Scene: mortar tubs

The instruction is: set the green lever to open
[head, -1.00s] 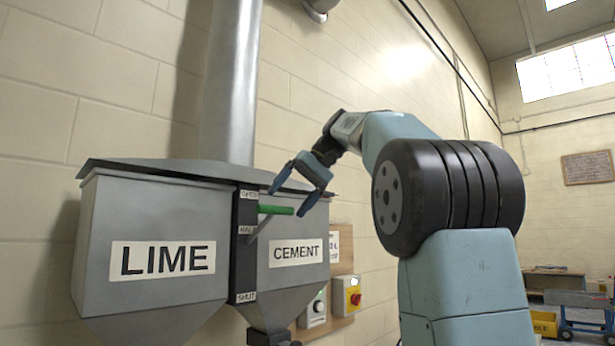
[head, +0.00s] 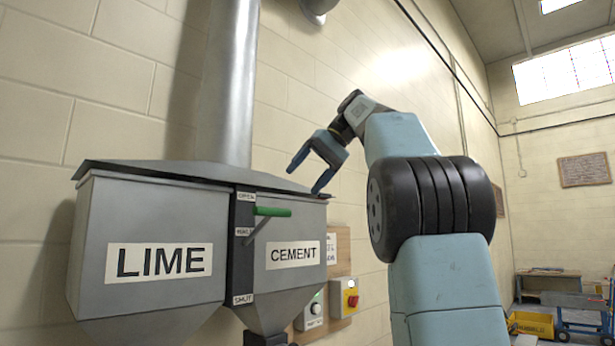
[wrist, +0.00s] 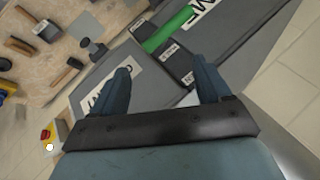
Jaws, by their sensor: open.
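The green lever (head: 272,212) has a green handle on a grey arm, on a dark scale strip (head: 238,262) between the hoppers marked LIME and CEMENT. The strip carries labels OPEN at top, one reading about HALF in the middle, and SHUT at the bottom. The handle sits between the OPEN and middle labels in the head view, a little below OPEN. My gripper (head: 303,181) is open and empty, above and right of the handle, apart from it. In the wrist view the green handle (wrist: 170,30) lies beyond the fingertips (wrist: 161,64).
The LIME hopper (head: 150,225) and CEMENT hopper (head: 300,275) hang on the block wall under a lid. A yellow box with a red button (head: 349,297) and a grey switch box (head: 310,312) are at lower right. A metal pipe (head: 228,90) rises behind.

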